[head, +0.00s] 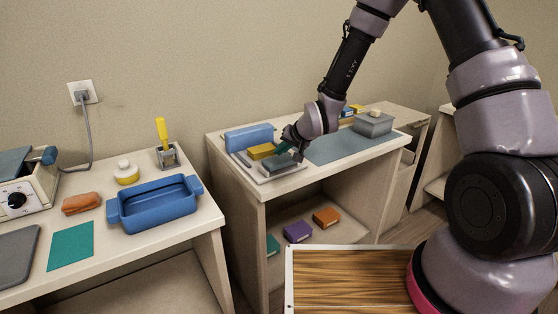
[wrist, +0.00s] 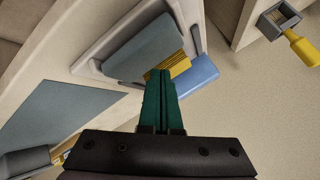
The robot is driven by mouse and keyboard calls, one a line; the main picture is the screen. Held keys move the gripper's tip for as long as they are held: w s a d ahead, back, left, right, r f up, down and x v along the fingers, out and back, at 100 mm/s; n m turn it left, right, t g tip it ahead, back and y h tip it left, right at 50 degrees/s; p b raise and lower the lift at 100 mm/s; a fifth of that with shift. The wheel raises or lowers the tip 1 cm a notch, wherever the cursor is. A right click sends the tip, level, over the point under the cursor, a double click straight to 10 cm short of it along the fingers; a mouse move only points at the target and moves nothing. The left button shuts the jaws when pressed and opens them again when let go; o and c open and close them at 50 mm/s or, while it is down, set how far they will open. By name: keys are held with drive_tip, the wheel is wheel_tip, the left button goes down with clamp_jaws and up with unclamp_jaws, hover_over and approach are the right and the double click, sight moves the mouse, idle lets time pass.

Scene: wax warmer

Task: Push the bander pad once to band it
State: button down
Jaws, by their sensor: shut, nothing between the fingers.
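The bander sits on the middle cabinet top, with a pale base (head: 258,179), a dark grey pad (head: 281,166), a yellow block (head: 261,151) and a blue block (head: 248,138) behind. In the wrist view the grey pad (wrist: 143,48) lies just beyond my fingertips, beside the yellow ribbed block (wrist: 180,63) and the blue block (wrist: 200,72). My gripper (head: 284,148) is shut and empty, with its green fingers (wrist: 164,74) side by side. Its tips are over the bander near the pad and yellow block; I cannot tell whether they touch.
A grey-blue mat (head: 338,147) and a grey box (head: 374,125) lie right of the bander. Coloured blocks (head: 298,231) sit on the shelf below. The left table holds a blue tray (head: 155,211) and a yellow-handled tool (head: 163,132).

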sight(281, 161)
drive_tip(key=shift+r, duration=2.5)
drive_tip(key=s+d+r+h, duration=0.2)
drive_tip(key=s+d+r, duration=0.1)
drive_tip(key=d+r, duration=0.55)
drive_tip(key=s+d+r+h, duration=0.2)
drive_tip(key=d+r, duration=0.5)
drive_tip(key=r, duration=0.2)
drive_tip(key=s+d+r+m, duration=0.1)
drive_tip(key=s+d+r, duration=0.2)
drive_tip(key=s, duration=0.4)
drive_tip(key=s+d+r+m, duration=0.1)
drive_tip(key=s+d+r, duration=0.3)
drive_tip(key=s, duration=0.3)
drive_tip(key=s+d+r+m, duration=0.1)
drive_tip(key=s+d+r, duration=0.3)
drive_tip(key=s, duration=0.3)
